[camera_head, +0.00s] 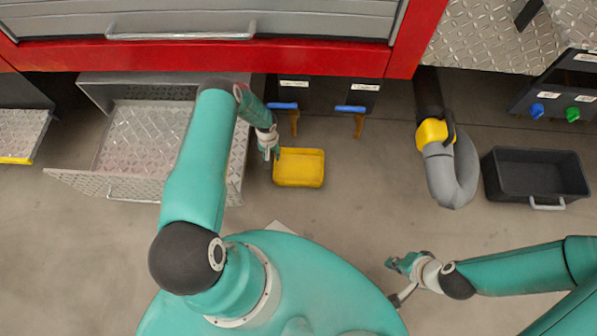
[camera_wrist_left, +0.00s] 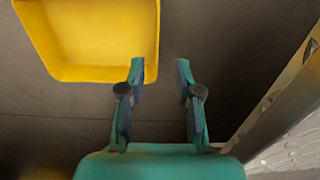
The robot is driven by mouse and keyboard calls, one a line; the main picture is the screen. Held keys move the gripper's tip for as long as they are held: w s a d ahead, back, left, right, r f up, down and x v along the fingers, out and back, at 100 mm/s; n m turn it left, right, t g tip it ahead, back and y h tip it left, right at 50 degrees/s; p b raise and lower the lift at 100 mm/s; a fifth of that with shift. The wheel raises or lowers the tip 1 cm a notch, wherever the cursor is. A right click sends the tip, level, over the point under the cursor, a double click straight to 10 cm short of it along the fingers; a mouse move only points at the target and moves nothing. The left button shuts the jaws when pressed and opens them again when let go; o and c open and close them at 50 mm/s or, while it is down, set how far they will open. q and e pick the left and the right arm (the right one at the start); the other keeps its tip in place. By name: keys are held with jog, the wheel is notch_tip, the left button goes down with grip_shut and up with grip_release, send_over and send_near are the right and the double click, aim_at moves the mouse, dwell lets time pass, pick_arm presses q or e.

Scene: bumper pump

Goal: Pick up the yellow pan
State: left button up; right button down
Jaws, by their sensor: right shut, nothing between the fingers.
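The yellow pan (camera_head: 299,168) is a shallow rectangular tray on the floor below the red cabinet. My left gripper (camera_head: 272,154) is at its upper left edge in the head view. In the left wrist view the pan (camera_wrist_left: 95,35) fills the upper left. There my left gripper (camera_wrist_left: 160,72) is open, and its fingertips appear on either side of the line of the pan's right wall. One fingertip overlaps the pan's corner; contact cannot be told. My right gripper (camera_head: 393,264) is shut and empty at the lower right, away from the pan.
An open metal drawer (camera_head: 130,190) stands just left of the pan. Two blue-handled valves (camera_head: 283,106) (camera_head: 350,109) hang above it. A grey hose (camera_head: 441,178) with a yellow collar and a black bin (camera_head: 535,173) are to the right. Floor between pan and hose is clear.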

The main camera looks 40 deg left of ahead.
pick_arm(q)
notch_tip(320, 180, down, 6)
jog(key=shift+r+b, duration=0.2)
jog(key=shift+b, duration=0.95)
jog(key=f+b, duration=0.2)
jog(key=f, duration=0.1)
jog(key=f+b, duration=0.1)
jog(key=f, duration=0.1)
jog(key=shift+s+d+f, duration=0.1)
jog(key=shift+s+d, duration=0.05)
jog(key=shift+d, duration=0.1)
grip_shut()
